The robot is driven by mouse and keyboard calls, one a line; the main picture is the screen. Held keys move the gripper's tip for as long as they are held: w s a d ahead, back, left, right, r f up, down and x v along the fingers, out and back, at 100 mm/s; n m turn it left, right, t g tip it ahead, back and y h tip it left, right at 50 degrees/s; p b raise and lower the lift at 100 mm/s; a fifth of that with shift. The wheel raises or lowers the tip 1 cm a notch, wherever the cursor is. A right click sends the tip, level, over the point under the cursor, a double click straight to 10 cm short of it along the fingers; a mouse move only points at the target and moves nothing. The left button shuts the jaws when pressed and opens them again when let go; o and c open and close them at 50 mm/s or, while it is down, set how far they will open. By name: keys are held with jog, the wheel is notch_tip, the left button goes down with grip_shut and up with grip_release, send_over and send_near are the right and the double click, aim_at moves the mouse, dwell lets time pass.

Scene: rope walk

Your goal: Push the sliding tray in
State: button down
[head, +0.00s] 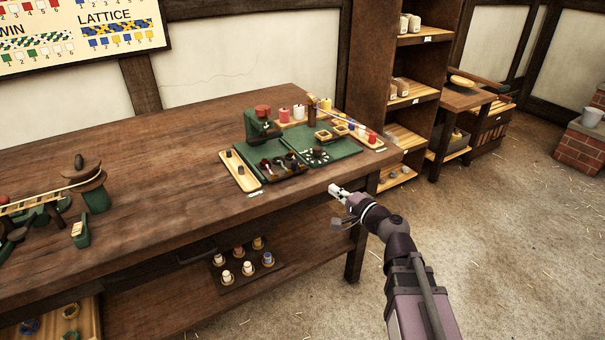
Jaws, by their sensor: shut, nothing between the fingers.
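My gripper (339,192) is shut and empty, just off the front right corner of the workbench (150,150). A dark tray (226,289) with several small spools lies below the bench top, left of my gripper and well apart from it. A smaller dark tray (288,174) with small tools lies on the bench by the green mat (335,150). I cannot tell for certain which one is the sliding tray, or how far either is pulled out.
A pale wooden strip with pegs (238,172) and a green device with a red top (262,124) stand on the bench. Shelves (412,95) stand behind it. Bench legs (358,250) border the lower space. The floor to the right is open.

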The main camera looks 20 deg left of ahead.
dwell(0.4)
send_near(285, 156)
jog(key=shift+s+a+r, duration=0.4)
jog(key=shift+s+r, duration=0.15)
jog(key=shift+s, duration=0.1)
dwell(0.5)
jog(key=x, duration=0.3)
jog(key=w+x, duration=0.1)
jog(key=x, duration=0.6)
jog(key=shift+w+d+r, duration=0.15)
jog(key=shift+d, duration=0.3)
jog(key=shift+r, duration=0.1)
jog(key=shift+a, duration=0.15)
